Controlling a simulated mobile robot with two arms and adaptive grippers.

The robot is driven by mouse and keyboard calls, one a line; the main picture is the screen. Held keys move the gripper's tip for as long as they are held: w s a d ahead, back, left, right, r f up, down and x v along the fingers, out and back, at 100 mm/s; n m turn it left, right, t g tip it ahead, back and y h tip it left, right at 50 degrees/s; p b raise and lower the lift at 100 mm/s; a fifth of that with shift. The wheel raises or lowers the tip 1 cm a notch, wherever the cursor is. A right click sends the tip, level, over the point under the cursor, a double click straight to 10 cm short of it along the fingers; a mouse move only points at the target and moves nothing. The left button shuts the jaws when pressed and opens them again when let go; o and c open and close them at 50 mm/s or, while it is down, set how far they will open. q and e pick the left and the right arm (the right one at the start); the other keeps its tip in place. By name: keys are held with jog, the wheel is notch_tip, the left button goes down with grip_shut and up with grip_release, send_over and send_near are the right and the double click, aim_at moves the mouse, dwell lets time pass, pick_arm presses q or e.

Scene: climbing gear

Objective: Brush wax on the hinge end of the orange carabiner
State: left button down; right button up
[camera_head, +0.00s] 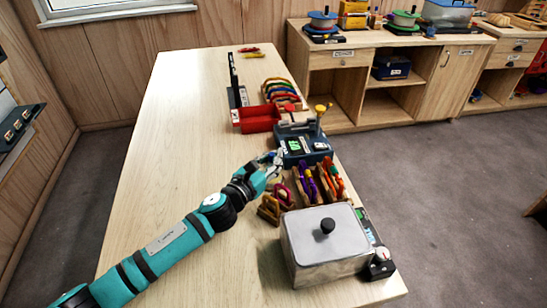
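My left gripper (274,159) is over the table, just left of the dark device with a green display. It is small here, and I cannot tell if its fingers are open or shut. A wooden rack (320,186) right of and below it in the picture holds several coloured carabiners, purple, red and orange. An orange carabiner (334,176) seems to stand at the rack's right side; its hinge end cannot be made out. No wax brush can be picked out for sure. My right gripper is not in view.
A lidded metal box (325,245) with a black knob stands at the near end. A dark device (303,145), a red tray (259,119) and a small wooden stand (269,208) line the table's right side. The table's left side (175,150) is bare.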

pick_arm(q)
jog(key=shift+f, duration=0.15)
jog(key=shift+f, duration=0.15)
dwell(0.9)
notch_tip(320, 180, up, 7)
jog(key=p, duration=0.7)
dwell(0.4)
dwell(0.4)
